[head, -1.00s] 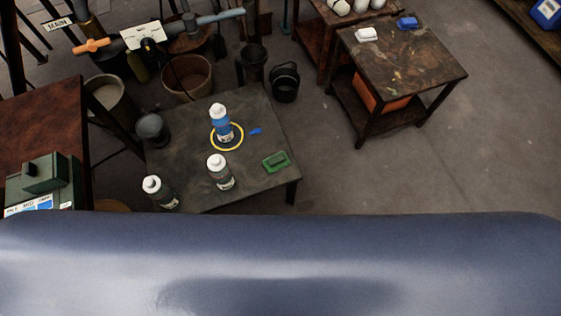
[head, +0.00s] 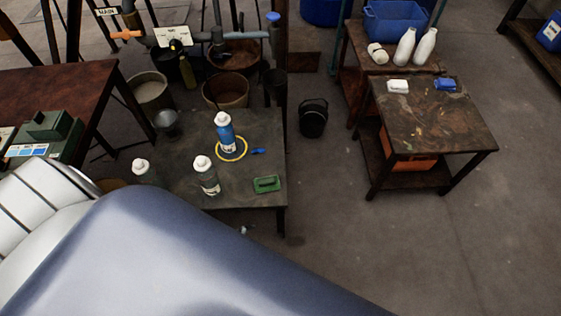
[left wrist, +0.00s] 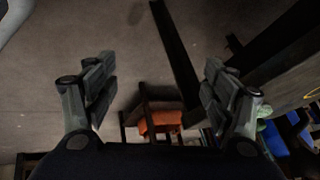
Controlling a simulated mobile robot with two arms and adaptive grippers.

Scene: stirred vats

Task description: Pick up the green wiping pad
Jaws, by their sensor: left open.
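The green wiping pad (head: 267,184) lies flat near the front right corner of the dark low table (head: 245,195) in the head view. In the left wrist view my left gripper (left wrist: 157,78) is open, its two fingers wide apart with nothing between them. Bare floor and table legs show beyond the fingers. The gripper's fingers cannot be made out in the head view, where a large blue-grey arm part of mine fills the lower left. I cannot tell whether a pale green patch at the right of the wrist view is the pad. My right gripper is not in view.
On the low table stand a blue-labelled bottle (head: 225,132) inside a yellow ring (head: 233,156), two white-capped bottles (head: 206,176) and a small blue item (head: 258,151). A black bucket (head: 313,118) stands right of it. A second table (head: 440,125) is farther right, with open floor between.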

